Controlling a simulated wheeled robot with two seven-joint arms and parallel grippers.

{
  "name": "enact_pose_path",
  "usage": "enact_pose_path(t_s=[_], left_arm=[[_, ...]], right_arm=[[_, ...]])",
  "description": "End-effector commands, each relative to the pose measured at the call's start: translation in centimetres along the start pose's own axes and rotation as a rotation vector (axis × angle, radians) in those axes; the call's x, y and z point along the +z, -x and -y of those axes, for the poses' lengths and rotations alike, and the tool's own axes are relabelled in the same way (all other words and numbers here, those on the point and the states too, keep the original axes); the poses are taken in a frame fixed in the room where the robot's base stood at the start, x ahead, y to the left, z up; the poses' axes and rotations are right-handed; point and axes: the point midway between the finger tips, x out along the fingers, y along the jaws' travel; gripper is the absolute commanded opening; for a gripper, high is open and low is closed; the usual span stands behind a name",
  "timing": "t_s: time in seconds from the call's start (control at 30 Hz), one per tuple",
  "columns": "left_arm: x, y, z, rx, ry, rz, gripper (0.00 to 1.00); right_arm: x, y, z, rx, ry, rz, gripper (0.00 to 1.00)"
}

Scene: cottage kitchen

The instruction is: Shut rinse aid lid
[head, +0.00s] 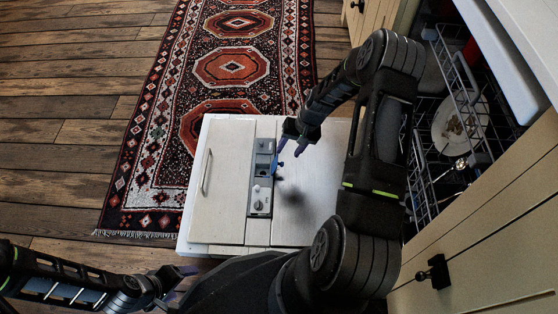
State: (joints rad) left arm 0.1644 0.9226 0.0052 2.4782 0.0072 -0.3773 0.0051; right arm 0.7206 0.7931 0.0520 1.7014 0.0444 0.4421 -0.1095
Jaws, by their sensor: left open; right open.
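The dishwasher door (225,178) is folded down flat and pale, with a grey dispenser panel (262,195) set in its middle. A small blue lid (275,166), which looks like the rinse aid lid, stands raised at the panel's right edge. My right gripper (291,149) is open just above and to the right of this lid. I cannot tell whether a finger touches it. My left gripper (184,283) is open and empty at the lower left, off the door's near corner.
The dishwasher's lower rack (451,125) holds a soiled plate (455,130) at the right. Cream cabinets (490,250) with a black knob stand at the lower right. A patterned rug (231,66) lies on the wooden floor beyond the door.

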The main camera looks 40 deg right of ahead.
Motion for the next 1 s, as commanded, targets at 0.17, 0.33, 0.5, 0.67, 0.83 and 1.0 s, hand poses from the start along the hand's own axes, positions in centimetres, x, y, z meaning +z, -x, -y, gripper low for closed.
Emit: enact_pose_path(t_s=[0.17, 0.33, 0.5, 0.67, 0.83, 1.0], left_arm=[[0.0, -0.1, 0.0, 0.000, 0.000, 0.000, 0.76], [0.0, -0.8, 0.3, 0.000, 0.000, -0.002, 0.76], [-0.1, -1.9, 0.6, 0.000, 0.001, -0.007, 0.76], [-0.2, -2.8, 0.9, 0.000, 0.001, -0.012, 0.76], [-0.3, -3.1, 0.9, 0.000, 0.001, -0.015, 0.76], [-0.3, -3.1, 0.9, 0.000, 0.001, -0.016, 0.76]], right_arm=[[0.0, -0.3, 0.0, 0.000, 0.001, 0.000, 0.46], [0.1, -1.9, 0.0, 0.000, 0.002, 0.003, 0.46], [0.1, -4.6, -0.1, 0.000, 0.001, 0.002, 0.46], [0.1, -6.9, -0.1, 0.000, 0.001, 0.002, 0.46], [0.1, -7.9, 0.0, 0.000, 0.001, 0.001, 0.46], [0.1, -7.9, 0.0, 0.000, 0.001, 0.000, 0.46]])
